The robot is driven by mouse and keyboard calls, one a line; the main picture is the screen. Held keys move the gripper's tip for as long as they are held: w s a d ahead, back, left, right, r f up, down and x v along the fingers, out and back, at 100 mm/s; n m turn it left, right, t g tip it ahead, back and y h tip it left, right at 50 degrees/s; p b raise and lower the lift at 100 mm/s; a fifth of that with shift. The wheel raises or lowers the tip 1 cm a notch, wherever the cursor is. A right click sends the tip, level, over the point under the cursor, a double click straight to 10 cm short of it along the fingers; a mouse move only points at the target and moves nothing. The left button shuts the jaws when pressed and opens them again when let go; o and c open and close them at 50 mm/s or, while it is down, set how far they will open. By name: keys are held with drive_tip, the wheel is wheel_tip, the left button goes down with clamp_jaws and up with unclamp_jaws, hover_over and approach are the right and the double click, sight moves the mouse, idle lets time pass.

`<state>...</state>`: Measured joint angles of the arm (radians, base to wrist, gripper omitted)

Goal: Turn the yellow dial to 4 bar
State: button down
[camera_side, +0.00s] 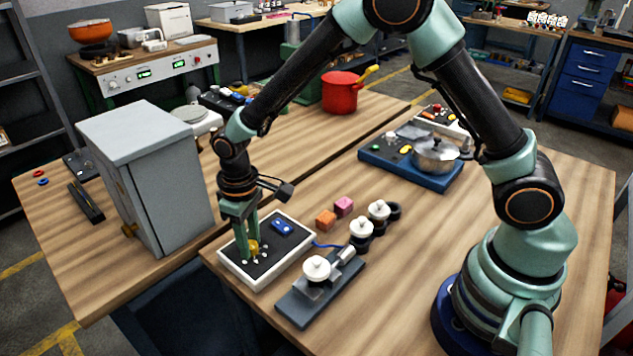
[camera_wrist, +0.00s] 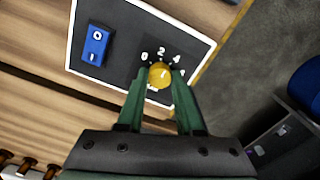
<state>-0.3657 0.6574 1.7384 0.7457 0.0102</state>
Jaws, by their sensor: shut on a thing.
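The yellow dial (camera_wrist: 160,75) sits on a black panel with a white frame (camera_wrist: 72,40). In the wrist view the marks 0, 2 and 4 show above the dial, with more marks partly hidden by my fingers. My gripper (camera_wrist: 159,82) is shut on the dial, one finger on each side. In the side view the dial (camera_side: 254,247) shows low between the fingers of my gripper (camera_side: 248,250), which points down at the panel (camera_side: 228,274). I cannot tell which mark the dial points to.
A blue switch block (camera_wrist: 95,45) is on the same panel. A grey cabinet (camera_side: 150,180) stands close on the left. A fixture with a white knob (camera_side: 317,268), orange block (camera_side: 325,220) and pink block (camera_side: 344,206) are right of the panel. A red pot (camera_side: 340,95) is farther back.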

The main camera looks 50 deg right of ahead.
drive_tip(key=shift+r+m, duration=0.1)
drive_tip(key=shift+m, duration=1.8)
drive_tip(key=c, duration=0.6)
unclamp_jaws()
drive_tip(key=shift+o, duration=0.2)
wheel_tip(320, 180, up, 12)
